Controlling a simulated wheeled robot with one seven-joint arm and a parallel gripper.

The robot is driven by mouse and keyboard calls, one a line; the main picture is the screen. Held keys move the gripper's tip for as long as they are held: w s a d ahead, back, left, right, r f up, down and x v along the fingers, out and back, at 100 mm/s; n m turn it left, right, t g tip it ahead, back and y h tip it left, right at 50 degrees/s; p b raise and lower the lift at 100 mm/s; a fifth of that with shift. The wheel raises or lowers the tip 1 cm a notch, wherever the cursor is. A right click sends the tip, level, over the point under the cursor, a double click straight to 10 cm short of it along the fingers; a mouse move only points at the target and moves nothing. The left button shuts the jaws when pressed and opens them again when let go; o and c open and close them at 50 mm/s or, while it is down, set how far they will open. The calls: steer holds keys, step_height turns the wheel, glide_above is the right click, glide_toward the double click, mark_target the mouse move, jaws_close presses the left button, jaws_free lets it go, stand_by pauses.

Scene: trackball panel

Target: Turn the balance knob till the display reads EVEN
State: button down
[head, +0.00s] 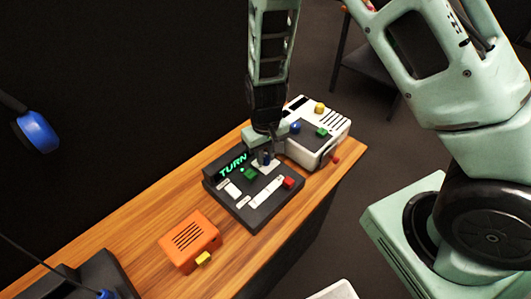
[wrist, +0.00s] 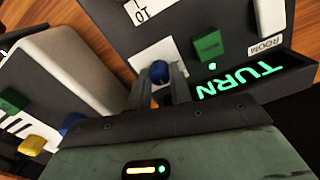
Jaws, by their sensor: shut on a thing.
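The dark panel (head: 243,213) lies on the wooden bench, and its display (head: 233,165) reads TURN in green letters. The display also shows, upside down, in the wrist view (wrist: 240,83). A round blue knob (wrist: 160,71) sits on a white plate (wrist: 150,54) at one corner of the panel. My gripper (wrist: 161,82) reaches down over that plate with its fingers shut on the blue knob. In the head view my gripper (head: 270,152) partly hides the knob. No label on the knob is readable.
The panel also has a green control (head: 251,174) close to my fingers and a red one (head: 289,182). A white box (head: 322,150) with coloured knobs stands close behind my gripper. An orange box (head: 188,240) with a yellow knob stands nearer on the bench.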

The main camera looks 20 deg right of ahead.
mark_target(266, 157)
steer(key=shift+r+m+p, duration=0.1)
steer(key=shift+m+p, duration=1)
steer(key=shift+m, duration=2)
steer(key=c, duration=1.3)
jaws_free()
steer(key=shift+o, duration=0.2)
step_height(266, 157, up, 17)
steer(key=shift+r, duration=0.15)
